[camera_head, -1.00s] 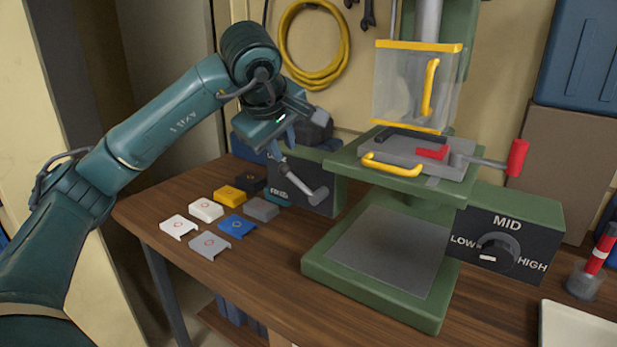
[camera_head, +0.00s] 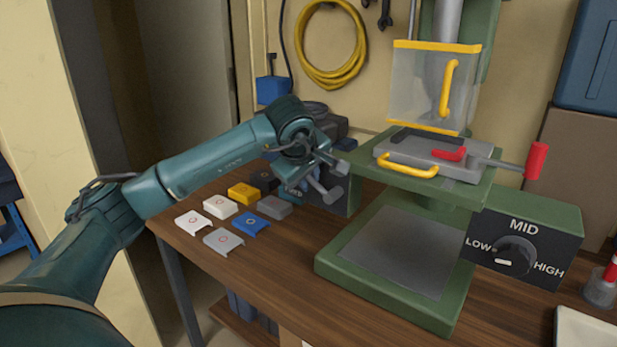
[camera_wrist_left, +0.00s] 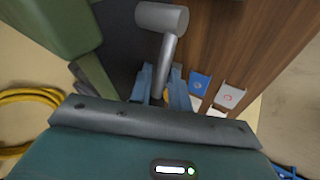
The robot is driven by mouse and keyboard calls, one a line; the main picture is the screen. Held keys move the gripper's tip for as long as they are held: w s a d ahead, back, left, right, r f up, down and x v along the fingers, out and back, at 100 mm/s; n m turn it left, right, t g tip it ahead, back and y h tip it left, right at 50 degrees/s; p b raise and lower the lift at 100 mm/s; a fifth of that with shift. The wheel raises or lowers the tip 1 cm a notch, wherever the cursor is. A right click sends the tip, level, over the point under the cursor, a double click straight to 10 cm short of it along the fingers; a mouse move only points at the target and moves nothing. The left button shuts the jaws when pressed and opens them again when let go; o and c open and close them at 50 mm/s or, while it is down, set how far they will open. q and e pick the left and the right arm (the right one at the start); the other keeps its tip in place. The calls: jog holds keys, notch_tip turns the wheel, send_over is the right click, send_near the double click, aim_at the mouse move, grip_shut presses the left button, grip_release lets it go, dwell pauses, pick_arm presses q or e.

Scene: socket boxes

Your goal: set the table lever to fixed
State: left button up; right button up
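The table lever (camera_head: 328,192) is a grey shaft with a cylindrical knob, on the dark plate at the left of the green press. It points down and to the right in the head view. My left gripper (camera_head: 305,188) is at the lever. In the left wrist view the lever's knob (camera_wrist_left: 162,17) sticks out beyond my left gripper (camera_wrist_left: 161,80), with its shaft between the two blue fingers. I cannot tell whether the fingers press on the shaft. The plate's lettering is hidden behind the gripper now. My right gripper is not in view.
Several coloured socket boxes (camera_head: 242,193) lie on the wooden table just left of the gripper. The press table (camera_head: 365,160) with its yellow-handled tray (camera_head: 413,157) is close on the right.

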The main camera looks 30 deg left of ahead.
pick_arm(q)
grip_shut()
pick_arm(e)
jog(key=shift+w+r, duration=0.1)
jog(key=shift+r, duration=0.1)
